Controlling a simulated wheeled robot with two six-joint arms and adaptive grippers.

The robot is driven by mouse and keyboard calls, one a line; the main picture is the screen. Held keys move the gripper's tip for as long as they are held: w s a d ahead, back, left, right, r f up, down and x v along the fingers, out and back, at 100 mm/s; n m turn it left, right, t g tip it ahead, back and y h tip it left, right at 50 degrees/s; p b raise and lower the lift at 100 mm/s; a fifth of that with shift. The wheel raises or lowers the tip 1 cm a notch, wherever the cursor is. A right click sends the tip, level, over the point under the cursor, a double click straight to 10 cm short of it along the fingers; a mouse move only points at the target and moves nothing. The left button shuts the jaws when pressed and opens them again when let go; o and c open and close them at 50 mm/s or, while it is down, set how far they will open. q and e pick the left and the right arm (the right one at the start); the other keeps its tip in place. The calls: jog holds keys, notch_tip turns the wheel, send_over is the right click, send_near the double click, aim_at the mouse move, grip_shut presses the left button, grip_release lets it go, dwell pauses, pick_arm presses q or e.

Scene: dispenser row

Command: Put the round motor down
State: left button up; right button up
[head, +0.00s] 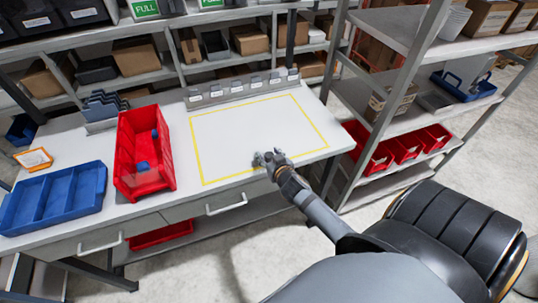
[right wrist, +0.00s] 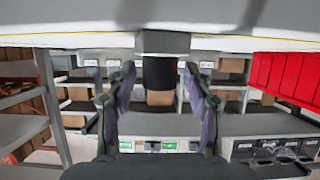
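My left gripper is out of view.
A red bin (head: 127,180) with blue parts and a blue divided tray (head: 80,190) stand left of the outline. A dispenser row (head: 240,88) lines the back. The outlined area is otherwise clear. A shelf rack (head: 395,125) stands right.

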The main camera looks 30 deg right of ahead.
jog(key=shift+r, duration=0.1)
jog(key=shift+s, duration=0.3)
jog(key=b+v, duration=0.1)
jog(key=v, duration=1)
jog(key=shift+s+r, duration=0.2)
jog(key=shift+a, duration=0.1)
